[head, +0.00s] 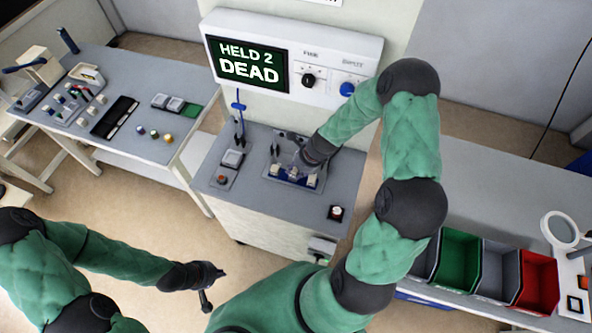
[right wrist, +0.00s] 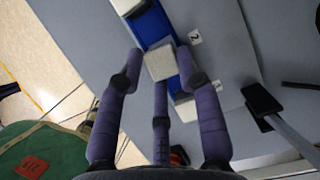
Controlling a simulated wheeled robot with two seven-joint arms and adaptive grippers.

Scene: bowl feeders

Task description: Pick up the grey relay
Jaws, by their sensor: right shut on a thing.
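A light grey relay block (right wrist: 158,66) sits between the fingers of my right gripper (right wrist: 158,80) in the right wrist view, over a blue rail (right wrist: 151,28) beside a tag marked 2. The right gripper is shut on it; whether the block is clear of the rail I cannot tell. In the head view my right gripper (head: 298,164) is at the blue fixture (head: 292,179) on the middle bench, and the relay is largely hidden there. My left gripper (head: 210,286) is open and empty, low over the floor in front of the bench.
A display (head: 248,66) above the bench reads "HELD 2 DEAD". Other pale blocks (head: 312,181) stand in the fixture. A left table (head: 70,142) carries small parts and trays. Green (head: 459,250), grey and red bins (head: 538,277) stand on the right bench.

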